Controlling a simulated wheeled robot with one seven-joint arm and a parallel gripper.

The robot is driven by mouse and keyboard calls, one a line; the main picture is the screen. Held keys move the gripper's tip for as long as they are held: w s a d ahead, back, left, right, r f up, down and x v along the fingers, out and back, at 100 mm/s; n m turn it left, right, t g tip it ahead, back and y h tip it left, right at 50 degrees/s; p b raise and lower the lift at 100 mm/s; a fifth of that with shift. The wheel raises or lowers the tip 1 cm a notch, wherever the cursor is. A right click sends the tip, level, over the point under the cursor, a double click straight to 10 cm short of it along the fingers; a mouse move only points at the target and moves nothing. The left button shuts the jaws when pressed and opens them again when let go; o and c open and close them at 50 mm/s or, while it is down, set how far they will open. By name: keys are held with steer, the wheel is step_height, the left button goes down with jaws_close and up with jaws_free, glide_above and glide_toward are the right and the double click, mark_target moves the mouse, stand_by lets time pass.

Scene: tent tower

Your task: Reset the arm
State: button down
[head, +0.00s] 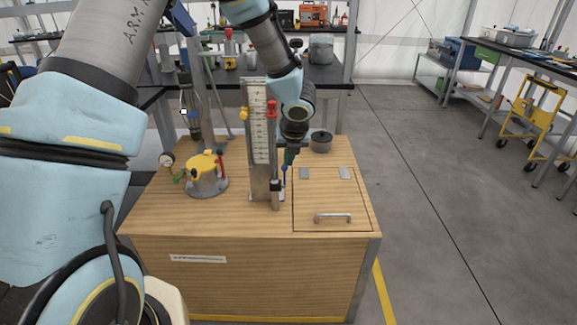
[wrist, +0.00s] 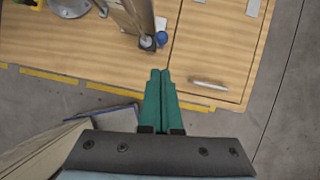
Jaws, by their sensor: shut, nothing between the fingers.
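My gripper (wrist: 160,78) shows its two green fingers pressed together with nothing between them. In the head view my gripper (head: 290,156) points down above the wooden cabinet (head: 220,270), just right of an upright gauge column (head: 261,125). My arm reaches from the upper left over the cabinet. In the wrist view the fingers point towards the cabinet's front edge, left of the metal handle (wrist: 208,85). I cannot tell the exact height of the fingertips over the top.
The cabinet top holds a yellow-topped device (head: 206,172), a dark round pot (head: 321,141) and a hatch with a handle (head: 332,217). A blue knob (wrist: 162,39) sits by the column base. Benches stand behind; the right floor has open room beside a yellow cart (head: 533,118).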

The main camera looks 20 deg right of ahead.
steer(key=v, duration=0.6)
steer(key=shift+w+r, duration=0.25)
steer(key=shift+r, duration=0.25)
steer(key=w+a+r+m+t+h, duration=0.1)
steer(key=w+a+r+m, duration=0.2)
steer(key=a+m, duration=0.4)
steer(key=w+a+r+m+t+h, duration=0.1)
steer(key=w+a+r+m, duration=0.25)
steer(key=m, duration=0.45)
steer(key=s+a+m+g+y, duration=0.1)
steer(key=s+a+m, duration=0.3)
steer(key=a+m, duration=0.2)
steer(key=s+a+f+m+g+y, duration=0.1)
steer(key=s+a+m, duration=0.4)
steer(key=a, duration=0.5)
steer(key=s+a+f+m+g, duration=0.1)
steer(key=s+a+m+g, duration=0.2)
steer(key=s+a+m, duration=0.2)
steer(key=a+m, duration=0.2)
steer(key=a, duration=0.1)
steer(key=shift+s+a+f+m+y, duration=0.2)
steer(key=shift+a+m+y, duration=0.1)
steer(key=shift+a+y, duration=0.1)
